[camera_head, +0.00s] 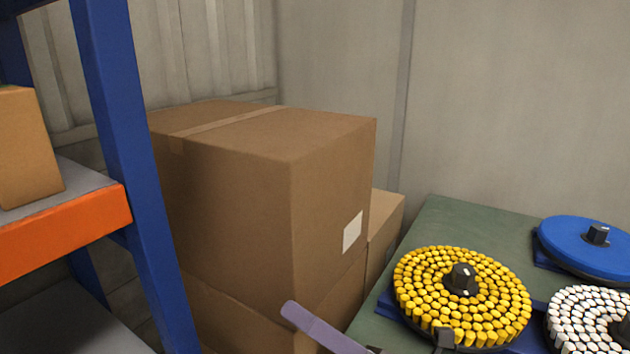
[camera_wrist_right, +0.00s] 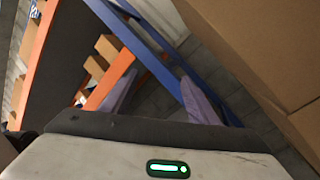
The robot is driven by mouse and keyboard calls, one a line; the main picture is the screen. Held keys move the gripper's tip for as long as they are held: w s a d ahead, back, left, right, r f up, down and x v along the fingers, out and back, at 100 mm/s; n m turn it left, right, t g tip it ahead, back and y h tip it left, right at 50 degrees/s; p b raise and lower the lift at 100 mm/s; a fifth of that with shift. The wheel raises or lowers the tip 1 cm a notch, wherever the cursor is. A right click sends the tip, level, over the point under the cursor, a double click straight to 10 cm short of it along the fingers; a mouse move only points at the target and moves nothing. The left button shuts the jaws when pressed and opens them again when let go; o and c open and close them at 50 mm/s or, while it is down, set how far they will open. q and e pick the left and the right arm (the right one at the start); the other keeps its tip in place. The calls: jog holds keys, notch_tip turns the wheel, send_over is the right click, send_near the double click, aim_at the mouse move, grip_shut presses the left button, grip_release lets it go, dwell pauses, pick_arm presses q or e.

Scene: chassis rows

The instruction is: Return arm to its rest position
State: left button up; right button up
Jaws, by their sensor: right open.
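My right gripper (camera_head: 318,326) shows at the bottom edge of the head view as one pale purple finger in front of the stacked cardboard boxes. The rest of it is cut off below. In the right wrist view both purple fingers stand wide apart, so the gripper (camera_wrist_right: 160,92) is open. Nothing is held between the fingers. My left gripper is in neither view.
Large cardboard boxes (camera_head: 240,200) are stacked left of centre. A blue and orange shelf (camera_head: 75,235) stands at the left. A green table (camera_head: 455,225) at the right bears a yellow-capped disc (camera_head: 415,285), a blue disc (camera_head: 575,240) and a white-capped disc (camera_head: 575,320).

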jog(key=s+d+f+m+t+h, duration=0.1)
jog(key=d+f+m+t+h, duration=0.1)
jog(key=d+f+m+h, duration=0.4)
jog(key=d+f+m+t+h, duration=0.1)
jog(key=d+f+m+h, duration=0.15)
jog(key=f+m, duration=0.7)
jog(key=s+d+f+m+t+h, duration=0.1)
jog(key=d+f+m+t+h, duration=0.3)
jog(key=m, duration=0.6)
jog(key=s+d+f+m+g+h, duration=0.2)
jog(key=s+f+m+g, duration=0.2)
jog(key=s+f, duration=0.3)
jog(key=s+d+f+m+g+h, duration=0.2)
jog(key=s+f+m+g, duration=0.2)
jog(key=s+f+m, duration=0.2)
notch_tip(320, 180, down, 3)
jog(key=shift+s+d+f, duration=0.1)
jog(key=shift+s+d, duration=0.3)
jog(key=shift+s, duration=0.7)
